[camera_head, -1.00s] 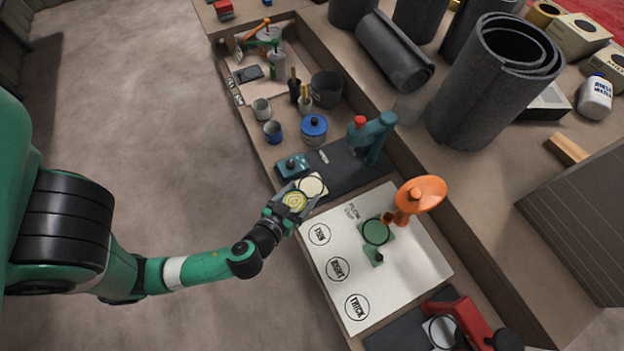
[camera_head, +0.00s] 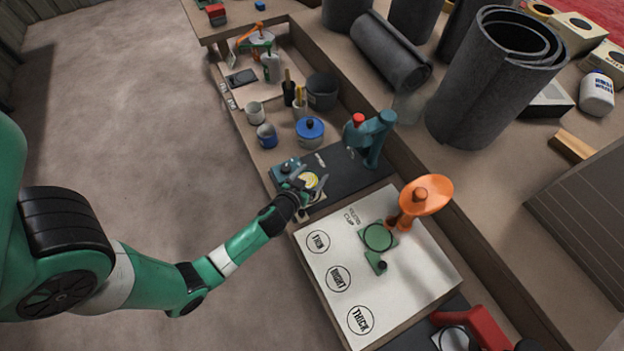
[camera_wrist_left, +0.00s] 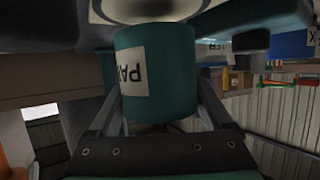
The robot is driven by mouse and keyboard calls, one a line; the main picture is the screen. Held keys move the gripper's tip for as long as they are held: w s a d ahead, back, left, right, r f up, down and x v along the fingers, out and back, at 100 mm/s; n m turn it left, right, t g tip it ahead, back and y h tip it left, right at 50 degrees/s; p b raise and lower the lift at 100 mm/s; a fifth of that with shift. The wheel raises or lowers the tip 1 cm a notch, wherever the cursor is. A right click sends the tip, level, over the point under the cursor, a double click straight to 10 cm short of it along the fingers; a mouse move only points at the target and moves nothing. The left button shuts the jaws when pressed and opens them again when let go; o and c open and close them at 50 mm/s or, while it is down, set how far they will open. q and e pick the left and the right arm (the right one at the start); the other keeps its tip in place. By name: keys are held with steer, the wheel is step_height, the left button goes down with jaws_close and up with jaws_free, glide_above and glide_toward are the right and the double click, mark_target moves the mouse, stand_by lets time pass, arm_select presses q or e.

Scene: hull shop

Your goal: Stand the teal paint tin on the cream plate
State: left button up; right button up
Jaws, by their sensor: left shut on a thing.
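My left gripper (camera_head: 306,186) is over the dark mat in the head view, its fingers on either side of the teal paint tin. The tin's yellow top (camera_head: 312,180) shows between them. In the left wrist view the teal tin (camera_wrist_left: 170,75) is gripped between both fingers, its white label upside down in the picture. The cream plate (camera_head: 317,197) is under the tin and mostly hidden by tin and gripper. A pale ring shows at the tin's far end in the wrist view. I cannot tell whether tin and plate touch. My right gripper is not in view.
A teal block (camera_head: 285,168) sits close behind the gripper. A teal stand with a red knob (camera_head: 370,138) is to the right. A white board (camera_head: 345,260) with an orange stand (camera_head: 422,195) lies in front.

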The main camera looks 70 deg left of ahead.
arm_select(q)
step_height(320, 180, down, 2)
steer(key=shift+b, duration=0.3)
steer(key=shift+r, duration=0.1)
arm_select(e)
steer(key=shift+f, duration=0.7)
arm_select(q)
steer(key=o, duration=1.5)
steer(key=shift+c, duration=0.2)
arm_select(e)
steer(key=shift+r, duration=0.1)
arm_select(q)
steer(key=shift+s+d+r+p, duration=0.15)
steer(key=shift+s+d+p, duration=0.1)
steer(key=shift+p, duration=0.05)
steer(key=p+v, duration=0.1)
steer(key=v, duration=1)
steer(key=shift+s+d+r, duration=0.1)
steer(key=shift+s, duration=0.05)
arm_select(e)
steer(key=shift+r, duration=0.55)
